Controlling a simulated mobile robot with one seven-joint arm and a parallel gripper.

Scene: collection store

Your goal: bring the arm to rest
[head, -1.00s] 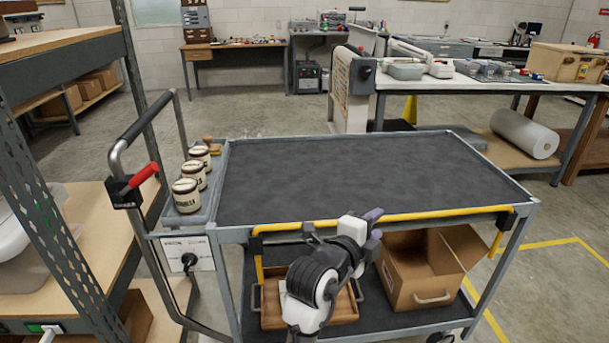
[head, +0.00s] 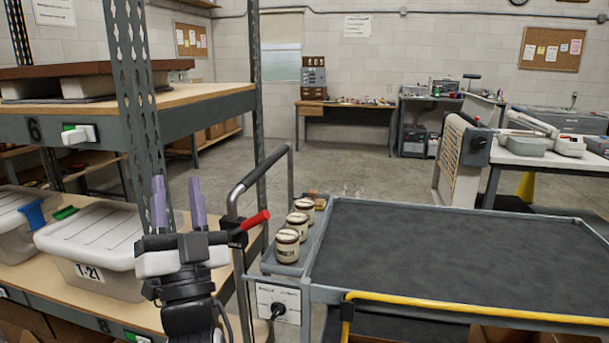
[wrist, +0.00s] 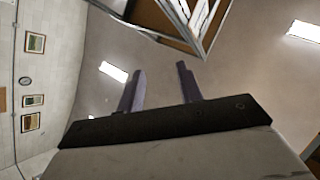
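My gripper (head: 177,203) is raised at the left of the head view, in front of the shelf rack. Its two purple fingers point up and stand apart, with nothing between them. In the wrist view my gripper (wrist: 159,92) also shows open and empty, with the ceiling and its lights beyond the fingers. My arm below it shows only in part at the bottom of the head view.
A shelf rack (head: 195,114) with a lidded bin (head: 92,240) stands close behind and left of my gripper.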

